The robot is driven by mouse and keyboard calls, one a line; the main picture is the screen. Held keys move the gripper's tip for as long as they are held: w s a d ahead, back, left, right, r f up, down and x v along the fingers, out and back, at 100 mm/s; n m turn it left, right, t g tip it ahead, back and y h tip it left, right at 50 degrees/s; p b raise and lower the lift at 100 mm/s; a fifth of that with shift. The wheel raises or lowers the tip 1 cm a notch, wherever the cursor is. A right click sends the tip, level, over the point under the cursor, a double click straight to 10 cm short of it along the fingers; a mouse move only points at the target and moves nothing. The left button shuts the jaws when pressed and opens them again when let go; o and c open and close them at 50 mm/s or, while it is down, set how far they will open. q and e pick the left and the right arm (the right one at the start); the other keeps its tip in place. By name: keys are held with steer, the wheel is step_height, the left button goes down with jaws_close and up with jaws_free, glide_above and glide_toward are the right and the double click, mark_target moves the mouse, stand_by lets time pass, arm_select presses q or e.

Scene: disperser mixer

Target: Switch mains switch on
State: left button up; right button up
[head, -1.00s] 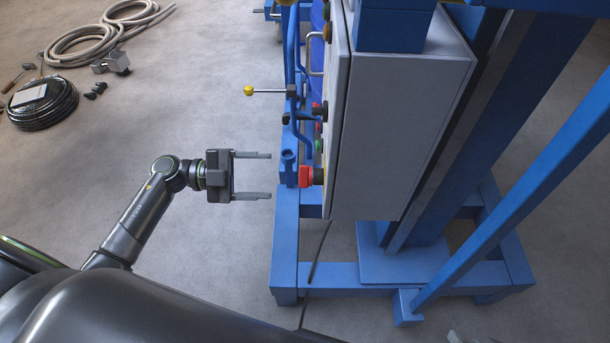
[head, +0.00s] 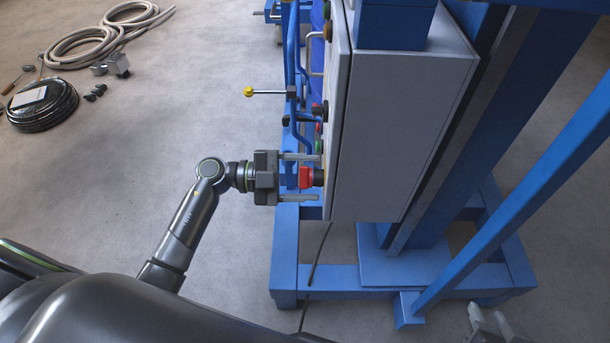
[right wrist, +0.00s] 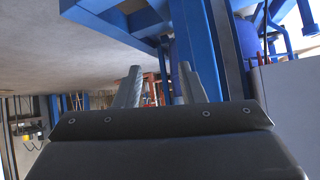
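The mains switch appears to be the red knob (head: 306,177) low on the front face of the grey control cabinet (head: 400,130). My left gripper (head: 317,178) is open in the head view, with one finger above and one below the red knob in the picture. The fingertips reach close to the cabinet front; I cannot tell whether they touch the knob. My right gripper (head: 489,322) shows at the bottom right, and its two fingers stand apart in the right wrist view (right wrist: 160,85), with nothing between them.
A lever with a yellow ball (head: 249,91) sticks out left above the left gripper. A black knob (head: 318,109) sits higher on the cabinet front. The blue frame (head: 285,245) stands below. Hoses (head: 110,30) and a black cable coil (head: 42,105) lie on the floor.

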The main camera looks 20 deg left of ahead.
arm_select(q)
steer(key=c, duration=0.9)
steer(key=shift+o, duration=0.2)
